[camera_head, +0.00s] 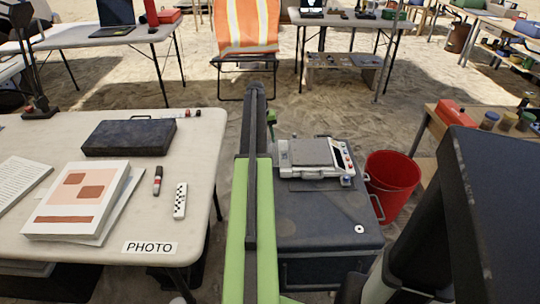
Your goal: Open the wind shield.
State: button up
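A pale grey and white device (315,158) with a flat grey top plate and small coloured buttons on its right side stands on a dark case (325,225), right of centre. It looks like a weighing scale. I cannot make out a separate wind shield on it, nor tell whether one is open or shut. My green and black arm runs up the middle of the view, just left of the device and apart from it. I see no gripper fingers.
A white table (200,200) at left holds a dark case (130,137), a booklet (75,205), a marker (157,181) and a "PHOTO" label (149,248). A red bucket (392,182) stands right of the device. An orange chair (247,28) stands behind on sandy ground.

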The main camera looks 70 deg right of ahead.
aim_at(279, 150)
jog(key=f, duration=0.1)
jog(key=f+b, duration=0.2)
jog(key=f, duration=0.1)
jog(key=shift+s+d, duration=0.15)
jog(key=shift+s, duration=0.2)
jog(key=shift+r, duration=0.15)
jog(key=shift+c, duration=0.2)
grip_shut()
dwell(0.7)
